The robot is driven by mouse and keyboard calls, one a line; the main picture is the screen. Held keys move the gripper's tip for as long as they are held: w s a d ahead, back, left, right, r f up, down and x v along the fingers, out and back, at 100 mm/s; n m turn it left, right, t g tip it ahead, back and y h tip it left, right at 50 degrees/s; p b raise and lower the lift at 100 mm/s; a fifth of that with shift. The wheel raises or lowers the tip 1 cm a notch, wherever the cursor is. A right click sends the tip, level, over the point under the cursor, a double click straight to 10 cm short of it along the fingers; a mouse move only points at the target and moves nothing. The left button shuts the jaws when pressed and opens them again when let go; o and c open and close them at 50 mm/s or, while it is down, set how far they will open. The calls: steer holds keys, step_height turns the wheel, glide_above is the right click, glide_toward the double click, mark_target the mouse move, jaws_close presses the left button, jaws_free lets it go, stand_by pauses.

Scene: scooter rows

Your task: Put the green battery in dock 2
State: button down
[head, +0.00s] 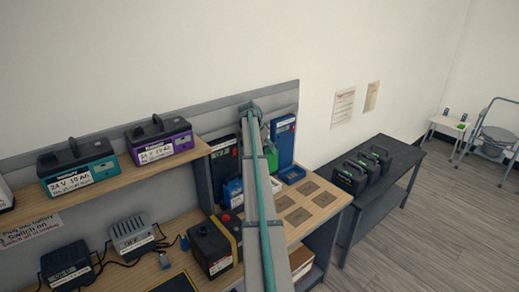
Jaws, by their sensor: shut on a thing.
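A green thing (271,156), probably the green battery, shows only in part at the right edge of my arm. Dock numbers are too small to read. My arm runs up the middle and hides what lies between the docks. My gripper is not visible, and I cannot tell whether the green thing is held or resting.
Teal (78,172) and purple (158,142) batteries sit on the shelf (120,185) above two chargers (131,235). Brown squares (299,215) mark the bench's right part. Black batteries (362,168) stand on a dark table (400,158).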

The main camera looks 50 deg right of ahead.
steer(key=shift+d+f+b, duration=0.1)
steer(key=shift+f+b, duration=0.8)
steer(key=shift+f, duration=2.5)
steer(key=shift+b, duration=0.5)
steer(key=shift+f+b, duration=0.85)
steer(key=shift+f, duration=0.9)
stand_by(0.8)
steer(key=shift+c, duration=0.7)
jaws_free()
